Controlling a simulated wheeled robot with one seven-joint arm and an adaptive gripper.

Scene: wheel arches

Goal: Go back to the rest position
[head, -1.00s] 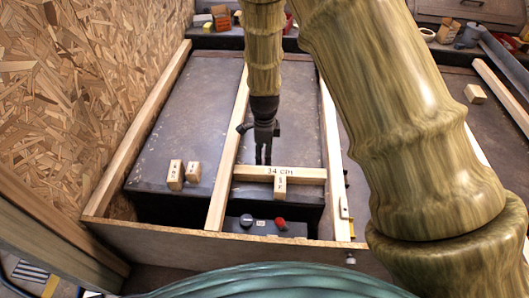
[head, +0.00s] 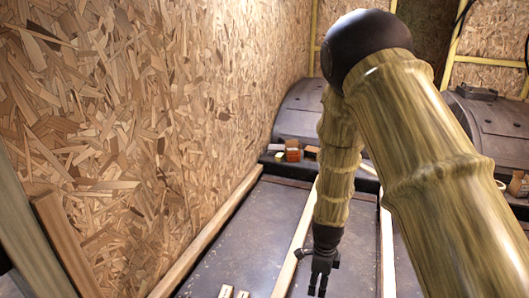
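My gripper (head: 318,288) hangs down on the dark wrist at the bottom of the head view, right of the middle. Its two fingers point down with a narrow dark gap between them, too small to judge how far they are apart. I see nothing held between them. My arm rises above it to a dark elbow and comes back down on the right.
Two small wooden blocks (head: 233,292) show at the bottom edge. Wooden rails (head: 294,240) run along the dark floor panel (head: 240,235). A chipboard wall (head: 140,120) closes the left. Dark wheel arches (head: 300,110) and small blocks (head: 292,152) stand at the back.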

